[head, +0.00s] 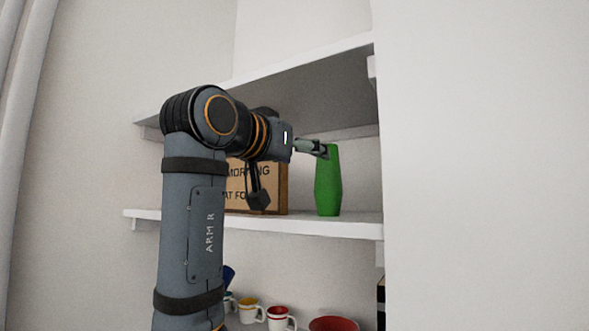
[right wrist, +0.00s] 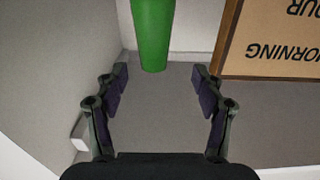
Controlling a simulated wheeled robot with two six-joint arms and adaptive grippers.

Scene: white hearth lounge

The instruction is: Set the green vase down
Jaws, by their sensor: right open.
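The green vase (head: 328,185) stands upright on the middle shelf (head: 300,225), near its right end. It also shows in the right wrist view (right wrist: 153,35), at the top and beyond my fingertips. My right gripper (head: 322,150) is beside the upper part of the vase in the head view. In the right wrist view my right gripper (right wrist: 160,76) is open, with nothing between its fingers and a gap to the vase. My left gripper is in neither view.
A framed sign (head: 275,185) stands left of the vase, partly hidden by my right arm. An upper shelf (head: 320,95) hangs close above. Below are several mugs (head: 278,317) and a red bowl (head: 334,324). A white wall (head: 480,170) bounds the right side.

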